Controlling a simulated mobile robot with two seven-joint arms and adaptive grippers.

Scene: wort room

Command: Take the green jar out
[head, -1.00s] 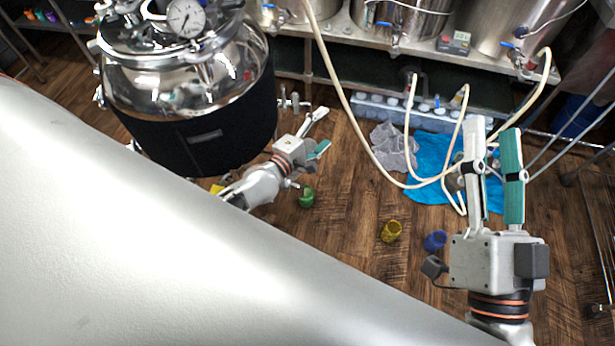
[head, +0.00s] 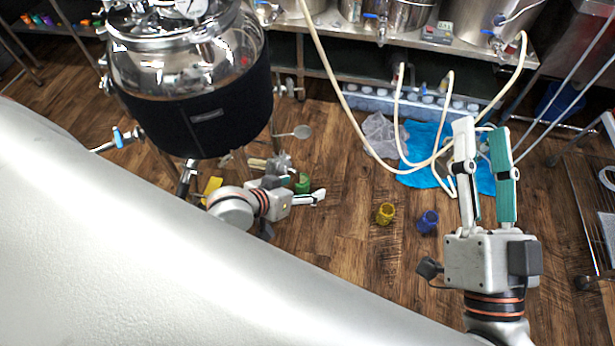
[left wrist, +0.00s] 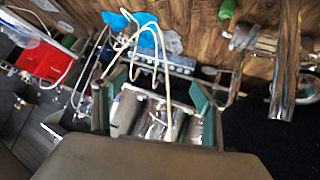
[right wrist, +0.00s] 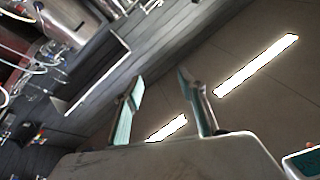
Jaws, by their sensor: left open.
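The green jar (head: 303,183) stands on the wooden floor, right of the big steel kettle's (head: 190,115) black jacket. In the head view my left gripper (head: 305,194) is just in front of it and partly hides it; I cannot tell whether they touch. A green thing (left wrist: 227,10), likely the jar, shows at the top of the left wrist view, outside the jaws. The left fingers are wide apart (left wrist: 153,104) with nothing between them. My right gripper (head: 485,165) is open and empty, raised at the right; its parted fingers show in the right wrist view (right wrist: 160,105).
A yellow jar (head: 385,214) and a blue jar (head: 427,222) stand on the floor between my grippers. Behind are a blue cloth (head: 420,175), pale hoses (head: 345,115) and a steel bench (head: 340,40). A yellow piece (head: 212,185) lies beneath the kettle.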

